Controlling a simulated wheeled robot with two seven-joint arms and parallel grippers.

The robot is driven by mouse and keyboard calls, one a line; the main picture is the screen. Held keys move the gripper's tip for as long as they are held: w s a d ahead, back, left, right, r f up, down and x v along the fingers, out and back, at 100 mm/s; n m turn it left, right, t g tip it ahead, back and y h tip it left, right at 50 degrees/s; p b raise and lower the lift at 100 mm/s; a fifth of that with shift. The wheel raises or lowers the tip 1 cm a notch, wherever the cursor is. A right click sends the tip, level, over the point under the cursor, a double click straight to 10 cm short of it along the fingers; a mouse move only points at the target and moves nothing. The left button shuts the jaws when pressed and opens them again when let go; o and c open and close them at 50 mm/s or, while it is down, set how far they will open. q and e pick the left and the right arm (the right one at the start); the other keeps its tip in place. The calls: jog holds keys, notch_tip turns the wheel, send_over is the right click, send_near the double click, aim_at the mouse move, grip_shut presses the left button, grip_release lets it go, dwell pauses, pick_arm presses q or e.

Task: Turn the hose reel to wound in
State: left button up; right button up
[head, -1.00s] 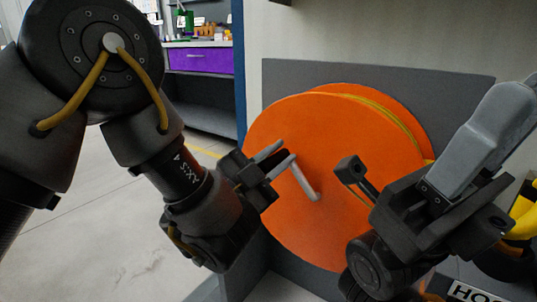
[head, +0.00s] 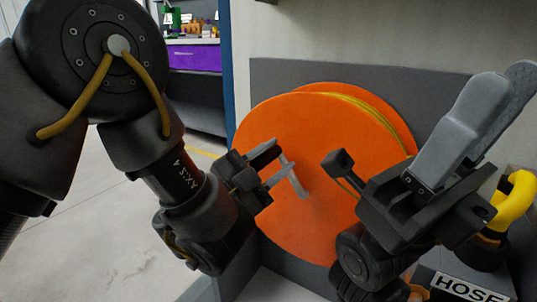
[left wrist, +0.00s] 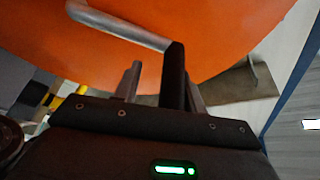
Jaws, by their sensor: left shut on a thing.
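The hose reel (head: 345,130) is a large orange disc with yellow hose around its rim, in the middle of the head view. A bent grey crank handle (head: 297,182) stands out from its face. My left gripper (head: 271,163) is shut on the outer end of this handle, in front of the disc. In the left wrist view the crank's grey arm (left wrist: 115,25) leads to a dark grip (left wrist: 175,75) between my fingers. My right gripper (head: 488,115) is raised at the right, apart from the reel; its grey fingers overlap, so their gap is unclear.
A grey panel (head: 285,77) stands behind the reel. A box labelled HOSE (head: 468,289) and a yellow curved part (head: 518,195) are at the lower right. A bench with a purple drawer (head: 196,56) is at the back left. The floor (head: 110,245) at left is clear.

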pick_arm(q)
jog(key=shift+o, duration=1.2)
jog(key=shift+s+d+f, duration=0.1)
jog(key=shift+d+f, duration=0.05)
jog(key=shift+f, duration=0.05)
jog(key=shift+r, duration=0.1)
jog(key=shift+a+r, duration=0.1)
jog(key=shift+a, duration=0.1)
jog(key=shift+a, duration=0.1)
jog(key=shift+a, duration=0.25)
jog(key=b+v, duration=0.6)
jog(key=v, duration=0.4)
jog(key=shift+s, duration=0.15)
